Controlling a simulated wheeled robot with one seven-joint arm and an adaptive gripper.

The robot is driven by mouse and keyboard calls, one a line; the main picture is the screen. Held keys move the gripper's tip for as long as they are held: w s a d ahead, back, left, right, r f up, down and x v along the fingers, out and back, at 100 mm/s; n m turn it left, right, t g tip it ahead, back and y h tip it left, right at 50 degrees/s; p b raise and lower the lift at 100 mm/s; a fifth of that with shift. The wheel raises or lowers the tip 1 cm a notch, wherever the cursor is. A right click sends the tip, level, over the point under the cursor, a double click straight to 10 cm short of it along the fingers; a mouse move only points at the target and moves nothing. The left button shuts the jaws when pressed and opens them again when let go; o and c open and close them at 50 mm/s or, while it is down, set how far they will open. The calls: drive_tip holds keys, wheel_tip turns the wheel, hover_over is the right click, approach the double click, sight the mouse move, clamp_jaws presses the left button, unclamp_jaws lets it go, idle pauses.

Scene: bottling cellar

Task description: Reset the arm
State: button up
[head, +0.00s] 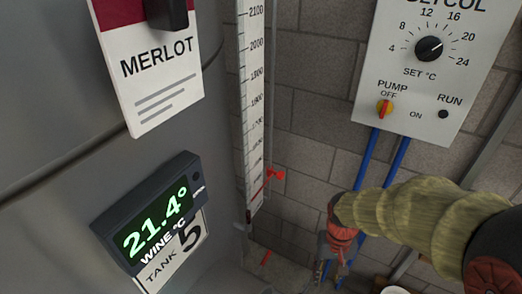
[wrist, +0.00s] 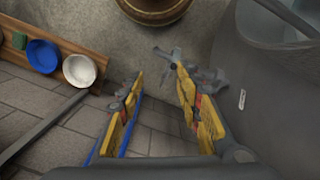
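My arm comes in from the right of the head view in a ribbed olive sleeve. My gripper (head: 332,274) hangs down at its end, low in front of the block wall and below the glycol panel. In the wrist view my gripper (wrist: 158,76) shows two yellow fingers spread apart with a gap between them. I see nothing held in the gap. A small grey fitting shows close to the fingertips; I cannot tell whether it is touched.
A steel tank with a Merlot card (head: 155,65) and a 21.4° display (head: 152,222) fills the left. The glycol panel (head: 480,75) has its pump switch (head: 385,108) at OFF; blue pipes (head: 398,160) run below. A board with bowls (wrist: 80,70) lies left in the wrist view.

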drive_tip(key=s+r+t, duration=0.3)
drive_tip(key=s+r, duration=0.1)
drive_tip(key=r, duration=0.7)
drive_tip(key=s+r+t, duration=0.3)
drive_tip(key=r, duration=0.7)
drive_tip(key=shift+s+r+n+t, duration=0.3)
drive_tip(key=shift+s+r+n, duration=0.1)
